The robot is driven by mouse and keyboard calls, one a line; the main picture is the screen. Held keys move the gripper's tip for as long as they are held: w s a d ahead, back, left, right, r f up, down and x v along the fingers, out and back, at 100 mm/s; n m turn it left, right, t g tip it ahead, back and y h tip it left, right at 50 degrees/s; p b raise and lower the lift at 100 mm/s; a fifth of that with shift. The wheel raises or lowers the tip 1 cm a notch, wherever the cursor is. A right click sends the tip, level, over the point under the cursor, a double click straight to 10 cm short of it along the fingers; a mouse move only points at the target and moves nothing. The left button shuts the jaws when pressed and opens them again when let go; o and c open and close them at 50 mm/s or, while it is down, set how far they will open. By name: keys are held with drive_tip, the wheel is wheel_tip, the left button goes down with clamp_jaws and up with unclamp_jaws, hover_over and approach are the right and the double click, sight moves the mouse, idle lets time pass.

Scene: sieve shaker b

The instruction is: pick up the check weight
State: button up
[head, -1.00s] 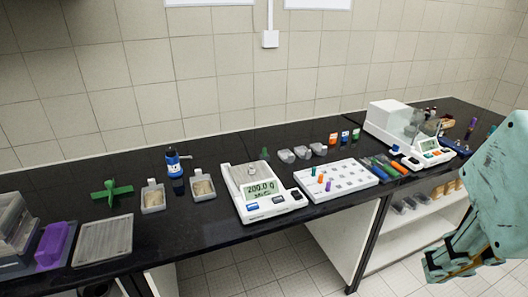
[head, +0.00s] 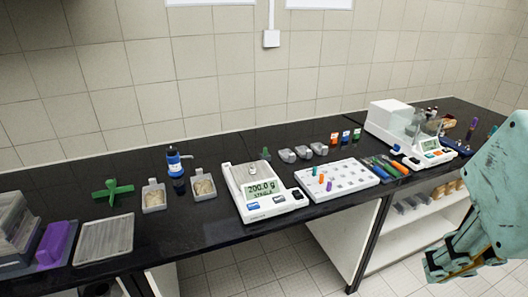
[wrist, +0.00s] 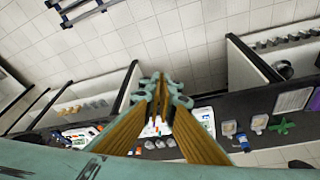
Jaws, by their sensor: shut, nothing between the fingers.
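The check weight (head: 251,170) appears as a small silvery piece on the pan of the white balance (head: 280,206), whose display reads 200.0 g. Its exact outline is too small to make out in the head view. My gripper (head: 450,270) hangs at the lower right of the head view, in front of the bench and well apart from the balance. In the wrist view my gripper (wrist: 162,80) is shut and empty, its fingers together. The fingers hide part of the bench there, and I cannot make out the weight in that view.
A white rack (head: 337,181) with coloured pegs stands right of the balance, with pens (head: 385,167) beside it. Two trays of pale material (head: 203,187) and a blue-topped bottle (head: 175,170) stand to its left. A second balance (head: 400,130) is farther right.

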drive_tip(key=o, duration=1.1)
